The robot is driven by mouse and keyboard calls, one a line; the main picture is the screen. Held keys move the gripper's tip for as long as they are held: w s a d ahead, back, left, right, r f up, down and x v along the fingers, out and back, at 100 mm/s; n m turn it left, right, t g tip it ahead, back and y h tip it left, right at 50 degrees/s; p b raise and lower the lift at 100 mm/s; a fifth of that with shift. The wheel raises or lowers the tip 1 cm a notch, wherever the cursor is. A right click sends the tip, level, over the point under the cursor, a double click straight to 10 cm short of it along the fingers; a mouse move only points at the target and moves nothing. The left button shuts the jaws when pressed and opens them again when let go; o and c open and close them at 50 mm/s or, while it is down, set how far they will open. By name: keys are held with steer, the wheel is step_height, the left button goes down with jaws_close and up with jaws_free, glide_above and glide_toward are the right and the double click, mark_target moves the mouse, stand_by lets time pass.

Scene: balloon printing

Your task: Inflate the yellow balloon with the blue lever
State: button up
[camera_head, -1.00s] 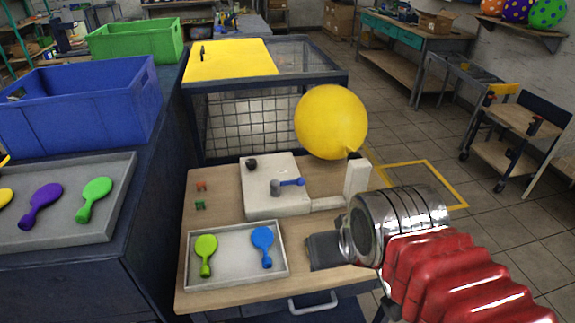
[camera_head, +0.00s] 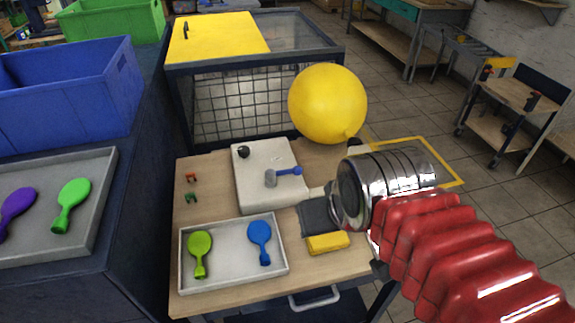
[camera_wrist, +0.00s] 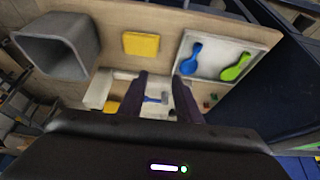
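The yellow balloon (camera_head: 327,104) is round and full, at the far right of the small wooden table; my arm hides the spot below its neck. The blue lever (camera_head: 289,170) sits on a grey post on the white machine (camera_head: 260,192) and points right. It also shows between my fingers in the wrist view (camera_wrist: 153,99). My gripper (camera_wrist: 160,76) is open, with two dark fingers apart and nothing seen held. In the head view its dark body shows just in front of the machine, left of my silver wrist; its fingertips are not clear there.
A grey tray (camera_head: 232,284) holds green and blue paddle-shaped balloons. A yellow block (camera_head: 327,243) lies right of it. A hollow grey container (camera_wrist: 58,76) stands at the table edge. A mesh cage (camera_head: 235,110) stands behind. Two small clips (camera_head: 191,177) lie left of the machine.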

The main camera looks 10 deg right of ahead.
steer(key=w+d+r+m+g+y, duration=0.15)
steer(key=w+r+m, duration=0.25)
steer(key=w+m, duration=0.65)
steer(key=m+g+y, duration=0.2)
steer(key=m+y, duration=0.1)
steer(key=m, duration=0.4)
glide_toward(285, 171)
steer(key=w+v, duration=0.1)
steer(key=v, duration=0.5)
steer(key=shift+s, duration=0.5)
steer(key=shift+f, duration=0.1)
steer(key=x, duration=1.3)
steer(key=shift+w+a+f, duration=0.1)
steer(key=shift+a+f, duration=0.05)
steer(key=shift+f, duration=0.1)
steer(key=shift+c, duration=0.2)
jaws_close()
